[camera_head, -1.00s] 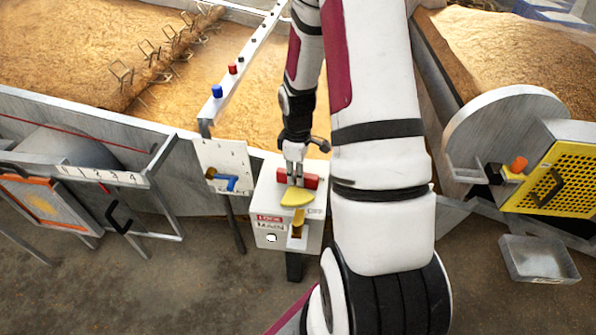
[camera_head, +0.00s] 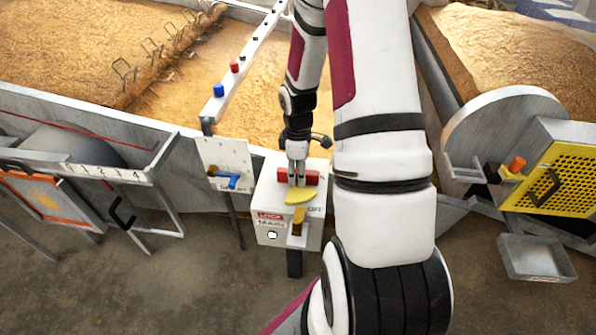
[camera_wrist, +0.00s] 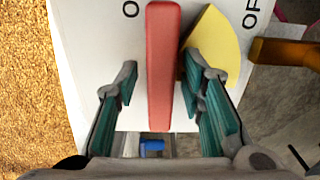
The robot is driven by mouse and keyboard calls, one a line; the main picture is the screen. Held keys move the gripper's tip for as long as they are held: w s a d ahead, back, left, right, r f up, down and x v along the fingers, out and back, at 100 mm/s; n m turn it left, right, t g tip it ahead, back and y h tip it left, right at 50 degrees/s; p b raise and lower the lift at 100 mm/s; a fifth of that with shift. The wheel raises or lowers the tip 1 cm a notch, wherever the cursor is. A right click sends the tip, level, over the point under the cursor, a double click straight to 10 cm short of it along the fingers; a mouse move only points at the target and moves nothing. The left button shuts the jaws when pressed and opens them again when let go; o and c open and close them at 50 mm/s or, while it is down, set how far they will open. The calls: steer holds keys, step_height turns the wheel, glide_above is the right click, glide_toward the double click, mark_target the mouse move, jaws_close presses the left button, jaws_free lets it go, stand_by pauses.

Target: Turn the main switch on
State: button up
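The main switch is a red bar handle (camera_wrist: 163,70) on top of a white box (camera_head: 262,205) marked MAIN. In the head view the red handle (camera_head: 311,178) shows on both sides of my gripper (camera_head: 297,182). In the wrist view my gripper (camera_wrist: 160,85) is open, with one finger on each side of the red bar and a gap to the left finger. A yellow wedge (camera_wrist: 212,45) lies right of the bar, close to the right finger; it also shows in the head view (camera_head: 299,196). "OFF" is printed beyond it, and another label is partly hidden at the left.
A brownish-yellow lever (camera_head: 298,222) sticks out at the box's front. A white panel with a blue lever (camera_head: 229,181) stands close on the left. A metal tray (camera_head: 536,258) lies on the floor at right.

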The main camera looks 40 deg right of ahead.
step_height(320, 180, up, 12)
stand_by(0.8)
stand_by(0.4)
